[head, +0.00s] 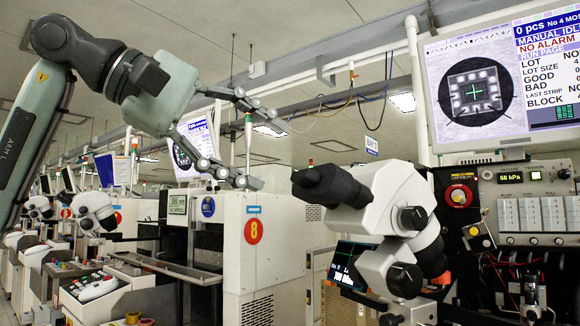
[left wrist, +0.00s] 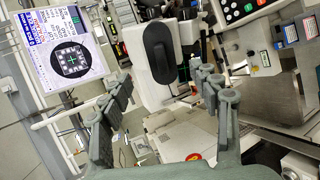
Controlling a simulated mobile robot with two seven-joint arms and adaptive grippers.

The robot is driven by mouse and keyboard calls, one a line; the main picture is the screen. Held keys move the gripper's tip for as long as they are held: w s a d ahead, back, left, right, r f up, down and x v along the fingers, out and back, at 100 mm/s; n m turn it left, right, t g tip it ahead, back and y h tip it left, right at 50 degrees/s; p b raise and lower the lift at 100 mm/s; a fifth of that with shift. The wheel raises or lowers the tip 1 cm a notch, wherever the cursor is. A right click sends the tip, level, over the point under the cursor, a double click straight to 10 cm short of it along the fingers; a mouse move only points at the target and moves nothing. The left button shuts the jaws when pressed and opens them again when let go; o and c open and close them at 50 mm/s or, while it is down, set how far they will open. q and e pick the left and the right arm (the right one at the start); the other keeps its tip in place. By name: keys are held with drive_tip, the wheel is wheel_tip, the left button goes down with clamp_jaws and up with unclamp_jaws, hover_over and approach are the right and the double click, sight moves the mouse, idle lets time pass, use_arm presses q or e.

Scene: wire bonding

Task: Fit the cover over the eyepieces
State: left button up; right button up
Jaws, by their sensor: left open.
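The microscope (head: 395,205) has a white head tilted toward the left. In the left wrist view the cover (left wrist: 160,50) is a smooth dark oval against the white microscope head (left wrist: 146,88). My left gripper (head: 270,150) is open and empty, to the left of the cover and apart from it. Its spread fingers (left wrist: 162,80) face the cover in the left wrist view. My right gripper is not in view.
A monitor (head: 500,85) hangs above right of the microscope. A control panel (head: 515,205) with knobs and buttons stands to the right. Open air lies between gripper and cover.

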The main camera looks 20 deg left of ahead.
use_arm(q)
drive_tip(key=v, duration=0.4)
idle(0.5)
